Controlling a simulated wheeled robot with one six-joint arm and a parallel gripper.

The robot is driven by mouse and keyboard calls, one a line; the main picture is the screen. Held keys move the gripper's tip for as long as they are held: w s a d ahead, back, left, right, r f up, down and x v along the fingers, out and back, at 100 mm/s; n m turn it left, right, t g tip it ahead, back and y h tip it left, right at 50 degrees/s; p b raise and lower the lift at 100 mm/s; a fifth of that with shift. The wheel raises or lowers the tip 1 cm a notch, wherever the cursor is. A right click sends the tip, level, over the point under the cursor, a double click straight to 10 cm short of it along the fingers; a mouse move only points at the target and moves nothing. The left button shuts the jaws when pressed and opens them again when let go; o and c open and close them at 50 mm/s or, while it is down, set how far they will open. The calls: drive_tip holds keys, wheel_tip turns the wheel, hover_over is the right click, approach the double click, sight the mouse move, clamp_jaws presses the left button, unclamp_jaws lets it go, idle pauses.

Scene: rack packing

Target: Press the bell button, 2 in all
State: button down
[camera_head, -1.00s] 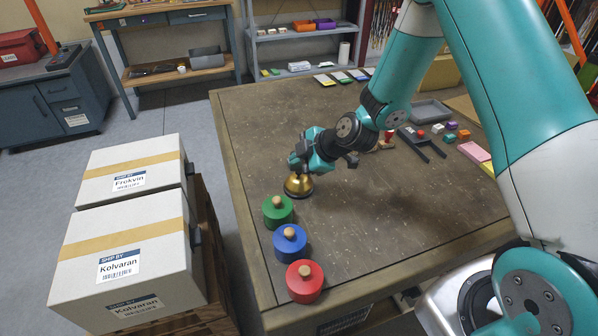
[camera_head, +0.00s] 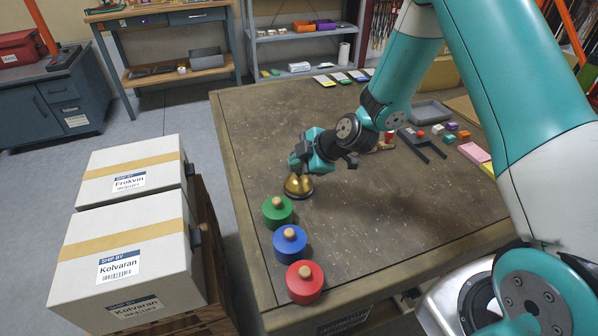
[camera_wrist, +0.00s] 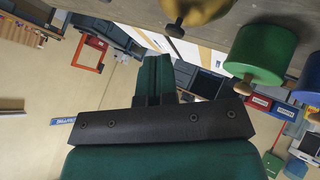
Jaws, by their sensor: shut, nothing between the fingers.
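The brass bell (camera_head: 299,187) stands on the workbench near its left edge. My gripper (camera_head: 296,165) is shut and empty, just above the bell, and hides part of its top in the head view. In the wrist view, which looks upside down, the bell (camera_wrist: 200,10) shows at the top edge with its dark button (camera_wrist: 175,29) pointing down. The shut fingers (camera_wrist: 155,62) end a little to the left of the button there. I cannot tell whether they touch it.
A green (camera_head: 277,213), a blue (camera_head: 290,246) and a red cylinder (camera_head: 305,287) with wooden knobs line the bench's left edge in front of the bell. The bench's middle is mostly clear.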

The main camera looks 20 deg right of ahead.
sight(299, 174)
drive_tip(key=shift+f, duration=0.15)
idle(0.5)
drive_tip(key=shift+f+b, duration=0.35)
drive_tip(key=shift+b, duration=0.35)
drive_tip(key=shift+f+b, duration=0.4)
drive_tip(key=shift+b, duration=0.15)
idle(0.4)
drive_tip(key=shift+r+p, duration=0.45)
drive_tip(key=shift+r, duration=0.45)
drive_tip(key=shift+r, duration=0.1)
drive_tip(key=shift+r+p, duration=1.4)
drive_tip(key=shift+r, duration=1.05)
